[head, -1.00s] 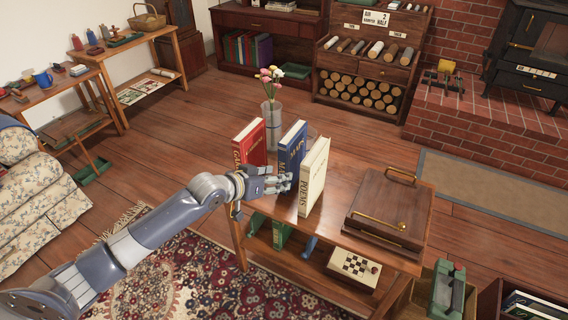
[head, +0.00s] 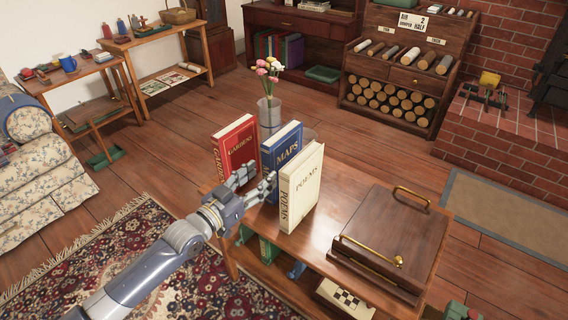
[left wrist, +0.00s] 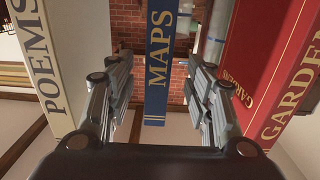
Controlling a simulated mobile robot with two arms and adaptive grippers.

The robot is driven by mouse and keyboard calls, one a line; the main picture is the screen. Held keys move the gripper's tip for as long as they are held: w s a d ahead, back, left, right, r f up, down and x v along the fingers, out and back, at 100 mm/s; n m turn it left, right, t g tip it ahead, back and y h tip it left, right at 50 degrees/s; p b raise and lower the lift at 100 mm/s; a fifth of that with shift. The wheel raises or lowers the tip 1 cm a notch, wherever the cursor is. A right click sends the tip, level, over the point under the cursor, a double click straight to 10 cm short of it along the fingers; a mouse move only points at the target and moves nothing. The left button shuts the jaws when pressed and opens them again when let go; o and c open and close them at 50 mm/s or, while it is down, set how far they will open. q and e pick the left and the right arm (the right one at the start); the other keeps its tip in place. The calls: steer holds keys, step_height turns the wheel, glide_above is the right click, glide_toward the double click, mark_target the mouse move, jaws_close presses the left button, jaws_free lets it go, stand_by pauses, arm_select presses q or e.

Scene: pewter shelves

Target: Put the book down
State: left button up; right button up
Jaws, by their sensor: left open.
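The blue book marked MAPS (head: 283,148) stands upright on the wooden table (head: 335,203), between the red book marked GARDENS (head: 236,146) and the cream book marked POEMS (head: 301,188). My left gripper (head: 256,177) is open and empty in front of the blue book's spine. In the left wrist view, the blue book's spine (left wrist: 157,62) shows in the gap between the two fingers, with the cream spine (left wrist: 42,60) at left and the red book (left wrist: 268,60) at right. I cannot tell whether a finger touches a book. My right gripper is not in view.
A glass vase of flowers (head: 269,108) stands behind the books. A wooden box with a brass handle (head: 388,240) takes up the table's right part. A bare strip of tabletop lies between it and the cream book. A patterned rug (head: 95,250) lies at left.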

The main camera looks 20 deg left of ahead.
mark_target(265, 171)
arm_select(q)
steer(key=shift+w, duration=0.15)
steer(key=shift+w+d+r, duration=0.1)
steer(key=shift+w, duration=0.25)
steer(key=x, duration=0.4)
steer(key=shift+w+d+b, duration=0.1)
steer(key=shift+w+b, duration=0.05)
steer(key=shift+b, duration=0.25)
steer(key=b+x, duration=0.1)
steer(key=x, duration=0.3)
steer(key=shift+d, duration=0.15)
steer(key=shift+w+d, duration=0.2)
steer(key=shift+w, duration=0.35)
jaws_close()
steer(key=shift+r, duration=0.1)
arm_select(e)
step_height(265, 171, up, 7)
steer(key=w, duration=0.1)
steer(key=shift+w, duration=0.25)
